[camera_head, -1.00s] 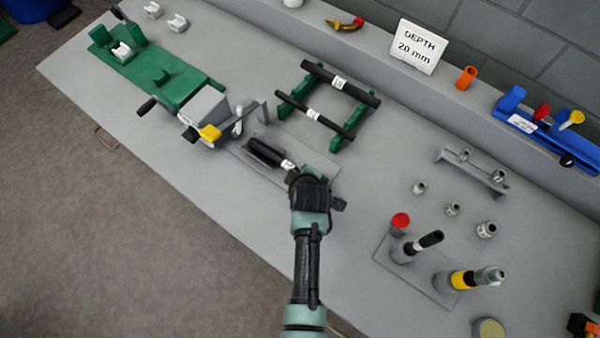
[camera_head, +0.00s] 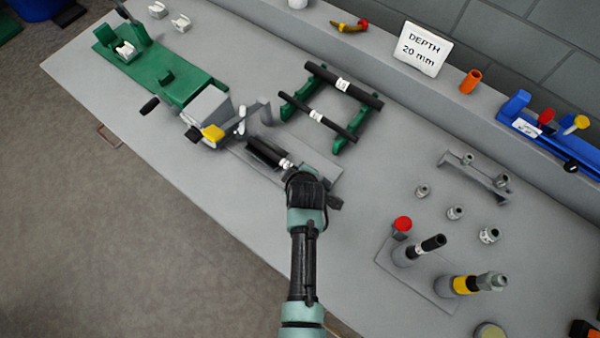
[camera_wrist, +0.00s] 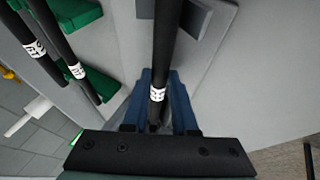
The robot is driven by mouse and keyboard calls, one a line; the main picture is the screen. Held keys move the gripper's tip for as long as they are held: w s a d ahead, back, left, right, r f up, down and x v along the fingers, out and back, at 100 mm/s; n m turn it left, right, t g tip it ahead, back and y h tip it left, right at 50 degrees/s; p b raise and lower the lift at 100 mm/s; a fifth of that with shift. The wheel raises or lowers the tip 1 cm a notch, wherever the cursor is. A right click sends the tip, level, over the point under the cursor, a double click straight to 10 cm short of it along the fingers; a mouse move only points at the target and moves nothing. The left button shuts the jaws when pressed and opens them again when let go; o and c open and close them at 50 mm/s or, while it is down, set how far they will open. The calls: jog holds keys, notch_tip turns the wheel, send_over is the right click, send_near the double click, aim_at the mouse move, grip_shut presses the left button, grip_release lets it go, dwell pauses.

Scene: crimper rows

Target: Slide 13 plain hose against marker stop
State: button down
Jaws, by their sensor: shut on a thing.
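My gripper (camera_head: 308,184) is shut on a black hose (camera_head: 265,152) with a white printed band, low over the grey plate (camera_head: 318,172). The hose points up-left toward a grey bracket (camera_head: 264,110) and a white upright piece (camera_head: 241,120). In the wrist view the hose (camera_wrist: 166,35) runs forward between the blue fingers of my gripper (camera_wrist: 160,76), its white band just between them. A grey block (camera_wrist: 196,20) stands beside the hose. I cannot tell which part is the marker stop, or whether the hose end touches it. The number on the band is unreadable.
A green rack (camera_head: 290,106) with two banded black hoses stands behind. A green crimper bench (camera_head: 165,77) with a yellow-tipped part (camera_head: 212,132) is at left. Fittings (camera_head: 455,213) and upright posts (camera_head: 403,253) stand at right. A sign (camera_head: 418,47) reads "DEPTH 20 mm".

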jog(key=shift+w+a+b, duration=0.4)
jog(key=shift+w+a, duration=0.4)
jog(key=shift+a, duration=0.2)
jog(key=c, duration=0.6)
grip_release()
jog(key=v, duration=1.3)
